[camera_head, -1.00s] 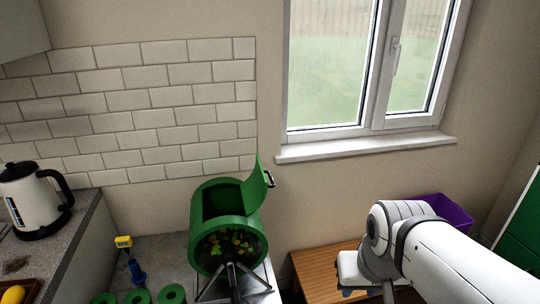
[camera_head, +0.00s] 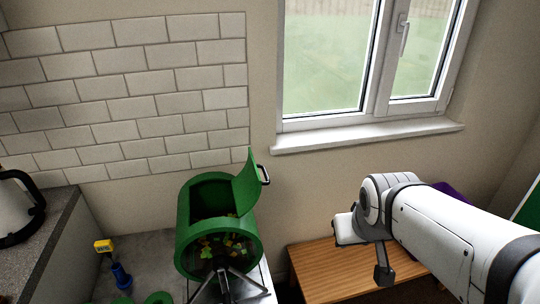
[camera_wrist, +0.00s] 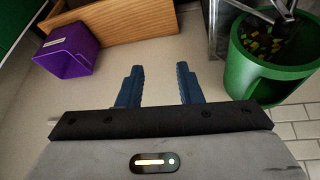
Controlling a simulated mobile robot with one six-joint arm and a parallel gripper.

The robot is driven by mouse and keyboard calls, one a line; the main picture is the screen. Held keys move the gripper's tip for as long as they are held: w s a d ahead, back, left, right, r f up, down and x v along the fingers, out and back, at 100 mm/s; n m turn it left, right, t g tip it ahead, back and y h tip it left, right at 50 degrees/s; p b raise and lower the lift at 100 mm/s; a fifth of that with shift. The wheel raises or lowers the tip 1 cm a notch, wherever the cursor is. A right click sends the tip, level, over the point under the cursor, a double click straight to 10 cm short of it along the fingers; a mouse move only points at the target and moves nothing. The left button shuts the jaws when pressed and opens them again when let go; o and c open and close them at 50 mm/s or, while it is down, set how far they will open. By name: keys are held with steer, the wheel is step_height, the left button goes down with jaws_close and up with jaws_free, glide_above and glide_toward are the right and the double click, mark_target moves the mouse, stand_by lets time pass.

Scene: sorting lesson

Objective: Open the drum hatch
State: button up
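The green drum (camera_head: 183,231) stands on its dark stand on the counter, left of centre in the head view. Its hatch (camera_head: 247,183) is swung up and stands open at the right side of the opening, with a dark handle (camera_head: 264,174) on it. Colourful bits (camera_head: 222,248) show inside the drum. In the wrist view the drum (camera_wrist: 243,73) is at the upper right, apart from my fingers. My gripper (camera_wrist: 158,85) is open and empty, its two blue fingers spread. In the head view my arm is at the right, clear of the drum.
A purple bin (camera_wrist: 68,50) stands beside a wooden table (camera_head: 322,268), right of the drum. A yellow tag (camera_head: 104,246) and a blue object (camera_head: 121,276) are left of the drum. A kettle (camera_head: 14,212) is at far left. The window sill (camera_head: 365,136) is behind.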

steer(key=w+f+n+t+b, duration=0.3)
steer(key=w+f, duration=0.1)
steer(key=w, duration=0.5)
steer(key=n+t+y+b, duration=0.9)
steer(key=n+y+b, duration=0.3)
steer(key=n, duration=0.1)
glide_toward(265, 171)
steer(key=f+x, duration=0.1)
steer(key=x, duration=0.1)
steer(key=p+x, duration=0.1)
steer(key=x, duration=0.7)
steer(key=shift+s+r, duration=0.1)
steer(key=shift+r, duration=0.05)
steer(key=shift+c, duration=0.4)
jaws_close()
